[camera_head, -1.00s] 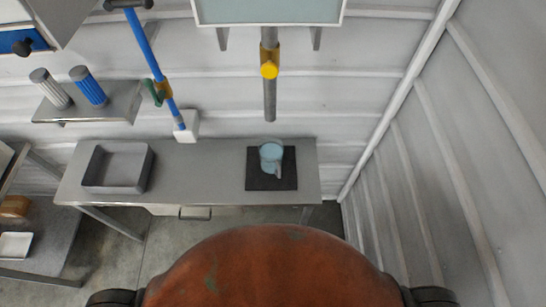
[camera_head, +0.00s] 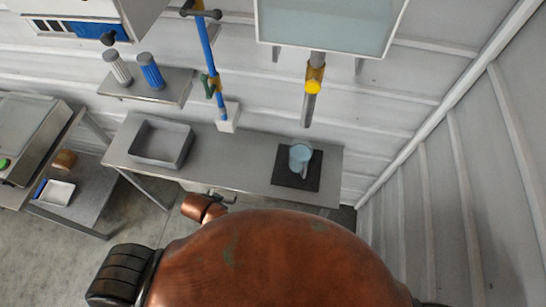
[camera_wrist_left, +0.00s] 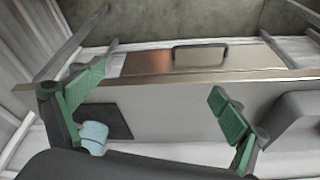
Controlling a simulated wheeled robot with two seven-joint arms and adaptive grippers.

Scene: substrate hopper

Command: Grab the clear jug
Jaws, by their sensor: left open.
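The clear jug (camera_head: 300,157) is pale blue and see-through, with its handle towards the lower right. It stands upright on a black square mat (camera_head: 283,174) at the right end of the grey bench. In the left wrist view the jug (camera_wrist_left: 93,137) shows at lower left, partly behind a finger, with the mat (camera_wrist_left: 118,122) beside it. My left gripper (camera_wrist_left: 158,82) is open and empty, its green-padded fingers wide apart. It is apart from the jug, near the bench's front edge. My right gripper is not in view.
A grey open tray (camera_head: 161,143) sits on the bench's (camera_head: 235,165) left part, with bare bench between it and the mat. Above the mat hangs a hopper pipe with a yellow valve (camera_head: 313,87). A shelf (camera_head: 150,91) holds two ribbed cylinders. A side table stands at left.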

